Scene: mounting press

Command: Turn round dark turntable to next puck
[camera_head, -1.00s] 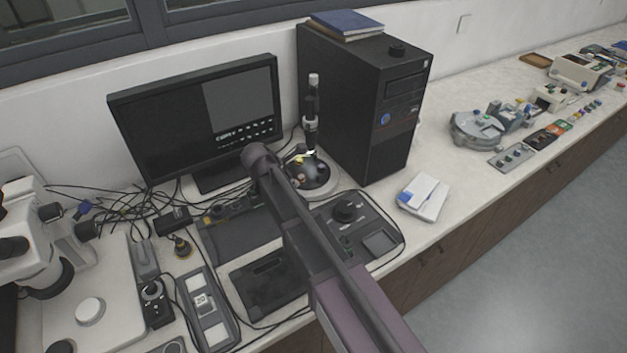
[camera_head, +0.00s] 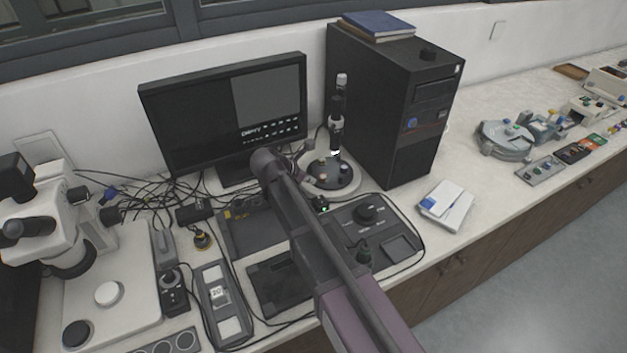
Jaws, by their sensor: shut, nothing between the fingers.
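The round dark turntable (camera_head: 347,169) sits on a pale round base below a slim upright microscope (camera_head: 337,128), between the monitor and the computer tower. Several small pucks stand on it, one near its right front (camera_head: 345,177). My arm rises from the bottom right, and its dark elbow (camera_head: 268,162) is left of the turntable. Only a small grey part of my gripper (camera_head: 308,182) shows, low at the turntable's left front edge; it is shut and empty. The arm hides the rest. I cannot tell whether the gripper touches the turntable.
A black monitor (camera_head: 225,115) stands behind left and a computer tower (camera_head: 393,100) close on the right. A control console (camera_head: 385,222) lies in front of the turntable. A white box (camera_head: 446,205) is right of it. A stereo microscope (camera_head: 52,225) and cables are at left.

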